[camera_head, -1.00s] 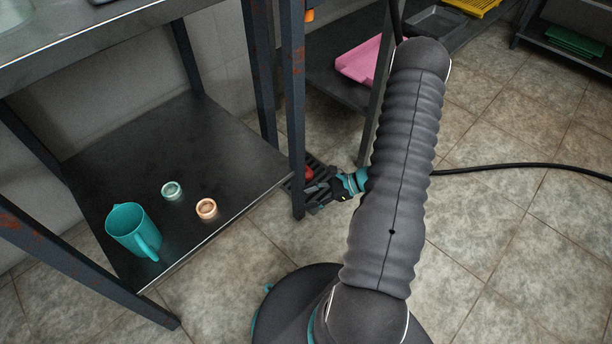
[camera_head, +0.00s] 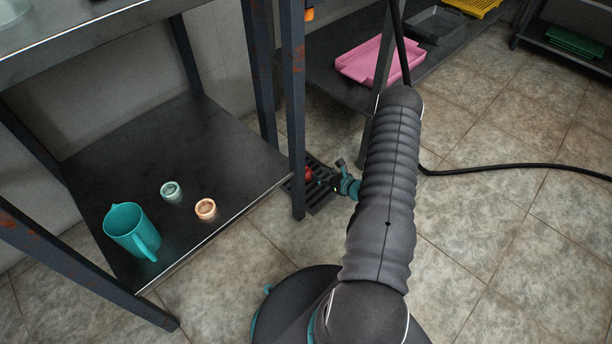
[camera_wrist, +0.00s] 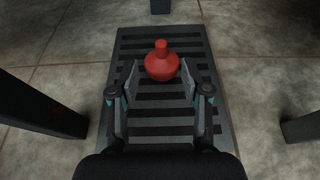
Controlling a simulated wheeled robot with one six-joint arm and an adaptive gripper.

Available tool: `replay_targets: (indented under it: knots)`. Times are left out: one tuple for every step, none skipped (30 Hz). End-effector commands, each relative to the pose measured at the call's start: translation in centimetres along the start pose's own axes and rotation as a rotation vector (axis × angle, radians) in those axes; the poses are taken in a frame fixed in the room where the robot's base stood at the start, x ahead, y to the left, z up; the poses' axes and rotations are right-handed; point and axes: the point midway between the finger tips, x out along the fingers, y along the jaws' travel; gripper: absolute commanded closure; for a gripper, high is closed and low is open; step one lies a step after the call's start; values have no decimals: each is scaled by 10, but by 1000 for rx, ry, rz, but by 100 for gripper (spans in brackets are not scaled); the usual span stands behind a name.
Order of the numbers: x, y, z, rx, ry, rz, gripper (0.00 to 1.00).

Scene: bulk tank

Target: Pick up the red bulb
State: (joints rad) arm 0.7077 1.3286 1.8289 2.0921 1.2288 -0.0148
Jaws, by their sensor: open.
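The red bulb (camera_wrist: 162,62) has a round body and a short neck. It sits on a dark slatted floor grate (camera_wrist: 163,125) in the wrist view. My gripper (camera_wrist: 160,82) is open, its two fingers pointing toward the bulb. The fingertips lie at either side of the bulb's near part in the picture; I cannot tell whether they touch it. In the head view the bulb (camera_head: 308,173) is a small red patch, partly hidden behind a table leg, with my gripper (camera_head: 322,180) close beside it.
A dark table leg (camera_head: 292,120) stands close by. The lower shelf (camera_head: 100,180) holds a teal jug (camera_head: 131,231) and two small jars. A pink tray (camera_head: 368,62) lies on another shelf behind. A black hose (camera_head: 520,167) crosses the tiled floor, which is otherwise open at right.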

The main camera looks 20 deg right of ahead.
Motion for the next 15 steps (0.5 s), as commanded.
replay_targets:
  knots:
    - [10, 1, 0, -3, 0, 3, 53]
    - [15, 1, 0, -2, 0, 4, 53]
    - [21, 1, -1, -2, 0, 3, 53]
    - [25, 1, -1, -1, 0, 2, 53]
    - [28, 1, -1, -1, 0, 2, 53]
    - [32, 1, -1, -2, 0, 3, 53]
    - [34, 1, 0, -2, 0, 3, 53]
    - [36, 1, 0, -2, 0, 3, 53]
    - [38, 0, 0, -1, 0, 2, 53]
    - [39, 0, 0, -1, 0, 2, 53]
    - [40, 0, 0, -1, 0, 1, 53]
    - [43, 0, 0, 0, 0, 1, 53]
    - [45, 0, -1, 0, 0, 2, 53]
    - [49, 0, -1, -1, 0, 2, 53]
    - [55, 0, -2, -2, 0, 3, 53]
